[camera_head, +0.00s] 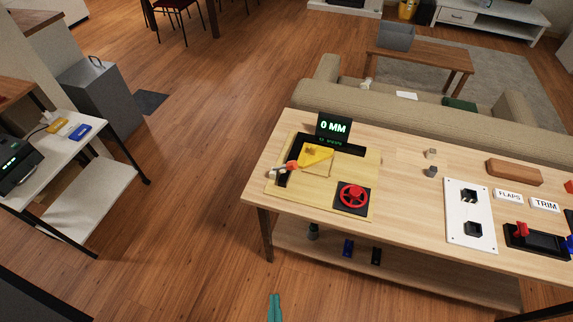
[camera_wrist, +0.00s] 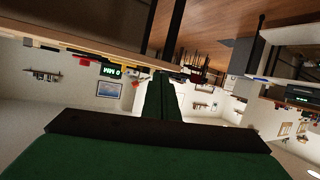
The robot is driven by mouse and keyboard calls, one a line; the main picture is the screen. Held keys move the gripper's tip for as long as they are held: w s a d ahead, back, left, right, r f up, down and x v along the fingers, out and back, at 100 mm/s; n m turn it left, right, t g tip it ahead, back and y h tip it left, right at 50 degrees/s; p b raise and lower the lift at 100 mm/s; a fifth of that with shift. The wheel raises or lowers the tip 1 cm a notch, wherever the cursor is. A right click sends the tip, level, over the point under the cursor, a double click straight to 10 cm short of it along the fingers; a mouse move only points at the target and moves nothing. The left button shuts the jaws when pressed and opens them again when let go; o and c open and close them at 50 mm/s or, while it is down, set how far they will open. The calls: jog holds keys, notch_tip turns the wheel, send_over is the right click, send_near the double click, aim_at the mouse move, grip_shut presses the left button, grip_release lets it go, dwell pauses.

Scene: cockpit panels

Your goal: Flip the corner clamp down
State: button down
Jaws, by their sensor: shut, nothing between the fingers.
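The corner clamp is on a wooden fixture board (camera_head: 324,190) at the left end of the table. My gripper (camera_head: 274,296) shows as teal fingertips at the bottom of the head view, in front of the table and well apart from the clamp. In the wrist view its green fingers (camera_wrist: 160,98) are together with nothing between them.
A red handwheel (camera_head: 352,196) is on the board's near right. A display (camera_head: 333,127) reading "0 MM" stands behind it. A white socket panel (camera_head: 470,215) and levers are farther right. The table's lower shelf (camera_head: 400,267) holds small items. Floor left of the table is clear.

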jog(key=w+a+f+n+g+h, duration=0.1)
jog(key=w+a+n+g+h, duration=0.2)
jog(key=w, duration=1.7)
jog(key=w+a+r+m+h, duration=0.25)
jog(key=w+r, duration=0.25)
jog(key=r, duration=0.4)
jog(key=w+a+r+m+h, duration=0.1)
jog(key=w+r+m+h, duration=0.15)
jog(key=w+r, duration=0.45)
send_over(285, 167)
jog(key=s+a, duration=0.2)
jog(key=s, duration=0.1)
notch_tip(285, 167, down, 4)
jog(key=f, duration=0.1)
jog(key=shift+w+d+f+n+g+h, duration=0.15)
jog(key=shift+d+f+n+g+h, duration=0.15)
jog(key=shift+d+f+n, duration=0.15)
